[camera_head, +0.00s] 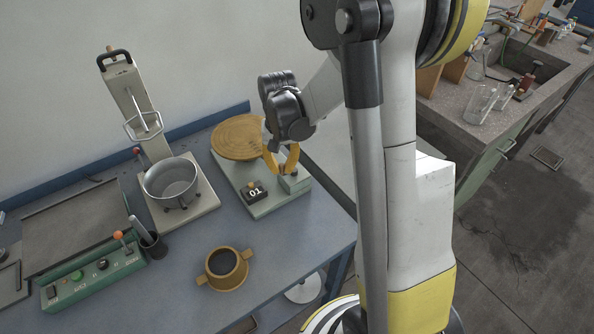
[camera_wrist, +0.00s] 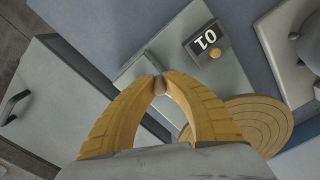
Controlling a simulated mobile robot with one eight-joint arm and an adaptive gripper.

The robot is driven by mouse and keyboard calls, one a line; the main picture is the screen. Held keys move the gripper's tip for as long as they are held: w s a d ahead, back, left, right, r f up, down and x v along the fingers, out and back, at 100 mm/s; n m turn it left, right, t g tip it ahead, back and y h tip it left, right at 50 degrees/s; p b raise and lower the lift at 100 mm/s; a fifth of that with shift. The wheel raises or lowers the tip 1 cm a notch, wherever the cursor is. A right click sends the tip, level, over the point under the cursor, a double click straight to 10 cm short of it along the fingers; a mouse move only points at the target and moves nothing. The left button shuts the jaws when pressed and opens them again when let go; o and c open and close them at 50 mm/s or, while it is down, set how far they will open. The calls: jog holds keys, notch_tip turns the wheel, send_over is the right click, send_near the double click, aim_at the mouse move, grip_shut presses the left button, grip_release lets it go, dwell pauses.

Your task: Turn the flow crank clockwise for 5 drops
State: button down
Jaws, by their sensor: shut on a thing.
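My gripper (camera_head: 282,174) is over the right part of a pale green base plate (camera_head: 240,205) on the bench. In the wrist view its two yellow fingers (camera_wrist: 158,84) close on a small brownish knob (camera_wrist: 158,87), which seems to belong to the flow crank. The fingers hide most of the crank, so its angle cannot be told. A black counter (camera_head: 254,191) on the plate reads 01; it shows upside down in the wrist view (camera_wrist: 207,42). A grey block (camera_head: 296,181) stands beside the fingertips. A round wooden disc (camera_head: 236,136) lies at the plate's far end.
A metal pot (camera_head: 172,180) on a stand with a lever is to the left. A yellow-brown cup with two handles (camera_head: 226,268) is in front. A green control box (camera_head: 92,275) and a dark cup (camera_head: 153,246) are front left. Bare bench lies between them.

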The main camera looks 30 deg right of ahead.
jog(key=shift+w+d, duration=0.25)
jog(key=shift+w, duration=0.2)
jog(key=shift+w+d, duration=0.2)
jog(key=shift+w, duration=0.25)
jog(key=shift+w+d, duration=0.45)
jog(key=shift+d, duration=0.2)
jog(key=shift+w+d, duration=0.1)
jog(key=shift+d, duration=0.65)
